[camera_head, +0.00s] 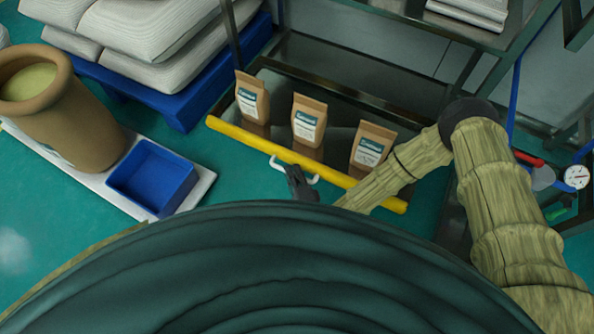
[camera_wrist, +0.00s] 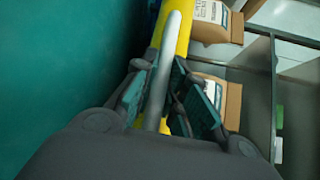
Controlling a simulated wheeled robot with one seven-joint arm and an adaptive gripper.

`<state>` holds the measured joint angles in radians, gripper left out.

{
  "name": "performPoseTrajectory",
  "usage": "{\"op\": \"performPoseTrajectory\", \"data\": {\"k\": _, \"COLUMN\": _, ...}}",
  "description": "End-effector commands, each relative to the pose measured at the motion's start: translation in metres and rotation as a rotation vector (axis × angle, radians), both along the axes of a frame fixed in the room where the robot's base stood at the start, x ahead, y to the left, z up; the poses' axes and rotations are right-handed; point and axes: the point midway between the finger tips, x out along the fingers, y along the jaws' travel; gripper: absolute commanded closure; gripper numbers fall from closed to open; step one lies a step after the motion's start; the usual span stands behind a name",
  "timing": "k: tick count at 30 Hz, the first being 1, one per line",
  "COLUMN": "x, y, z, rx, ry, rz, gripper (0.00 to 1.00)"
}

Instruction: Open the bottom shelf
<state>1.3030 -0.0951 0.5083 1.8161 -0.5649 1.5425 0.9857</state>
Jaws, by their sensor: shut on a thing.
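The bottom shelf has a yellow front edge (camera_head: 247,138) with a light metal handle (camera_head: 282,169) on it. The shelf's dark surface (camera_head: 333,151) carries three brown paper bags with labels: a left one (camera_head: 252,99), a middle one (camera_head: 307,121) and a right one (camera_head: 371,149). It stands out from under the rack above. My gripper (camera_head: 300,181) is at the handle, in front of the yellow edge. In the wrist view the handle (camera_wrist: 166,62) runs between my two fingers (camera_wrist: 160,103), which are shut on it. The yellow edge (camera_wrist: 183,38) lies just behind the handle.
A blue pallet (camera_head: 184,103) with stacked white sacks (camera_head: 150,32) stands left of the shelf. A brown barrel (camera_head: 72,128) and an empty blue bin (camera_head: 154,177) are at the left. A pressure gauge (camera_head: 576,177) is at the right. Green floor shows at the left.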

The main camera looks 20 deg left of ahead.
Motion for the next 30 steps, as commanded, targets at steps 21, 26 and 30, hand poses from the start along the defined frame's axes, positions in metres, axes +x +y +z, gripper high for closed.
{"op": "performPoseTrajectory", "data": {"k": 21, "x": 0.001, "y": -0.001, "z": 0.002, "rx": -0.001, "ry": 0.001, "rz": -0.001, "gripper": 0.65}}
{"op": "performPoseTrajectory", "data": {"k": 26, "x": 0.001, "y": -0.001, "z": 0.019, "rx": 0.000, "ry": 0.000, "rz": -0.002, "gripper": 0.65}}
{"op": "performPoseTrajectory", "data": {"k": 30, "x": 0.002, "y": -0.001, "z": 0.044, "rx": 0.003, "ry": -0.002, "rz": -0.003, "gripper": 0.57}}
